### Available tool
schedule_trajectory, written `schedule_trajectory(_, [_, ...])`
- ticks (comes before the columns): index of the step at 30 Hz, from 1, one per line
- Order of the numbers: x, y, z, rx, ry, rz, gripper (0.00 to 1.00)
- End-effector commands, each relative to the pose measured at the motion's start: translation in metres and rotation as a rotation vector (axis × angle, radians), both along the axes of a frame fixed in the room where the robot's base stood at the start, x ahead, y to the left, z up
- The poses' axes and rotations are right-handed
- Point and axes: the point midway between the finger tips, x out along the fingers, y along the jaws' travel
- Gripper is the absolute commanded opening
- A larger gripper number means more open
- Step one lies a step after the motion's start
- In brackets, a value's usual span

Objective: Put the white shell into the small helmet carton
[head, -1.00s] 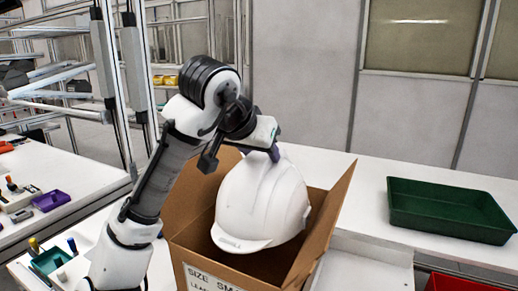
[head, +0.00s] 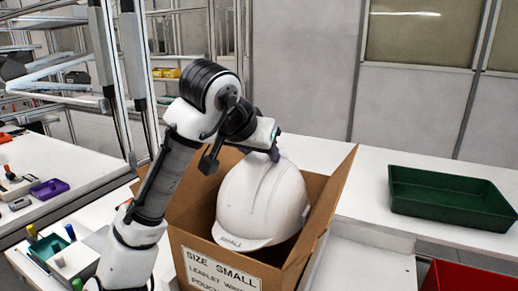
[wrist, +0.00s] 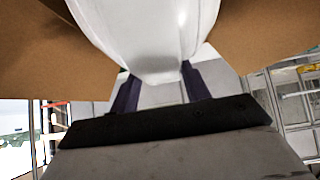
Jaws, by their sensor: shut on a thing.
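The white shell (head: 262,197) is upright, with its brim towards the front and "SMALL" marked on it. In the head view it sits partly inside the opening of the small helmet carton (head: 215,272), a brown box with open flaps and a "SIZE SMALL" label. Its crown stands above the carton's walls. My gripper (head: 273,152) is shut on the shell at its upper back edge. The wrist view shows the shell (wrist: 150,35) between my two dark fingers (wrist: 158,88). Whether the shell touches the carton floor is hidden.
A green tray (head: 450,208) lies on the white table at the right. A red bin (head: 465,278) is at the bottom right. A white holder with markers (head: 62,258) stands left of the carton, and a purple tray (head: 48,189) lies farther left.

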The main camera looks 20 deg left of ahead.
Motion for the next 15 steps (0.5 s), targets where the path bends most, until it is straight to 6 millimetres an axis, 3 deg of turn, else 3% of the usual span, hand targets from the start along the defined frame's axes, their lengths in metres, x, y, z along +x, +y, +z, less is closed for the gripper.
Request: schedule_trajectory(15, [0.0, 0.0, -0.021, 0.0, -0.001, -0.001, 0.0])
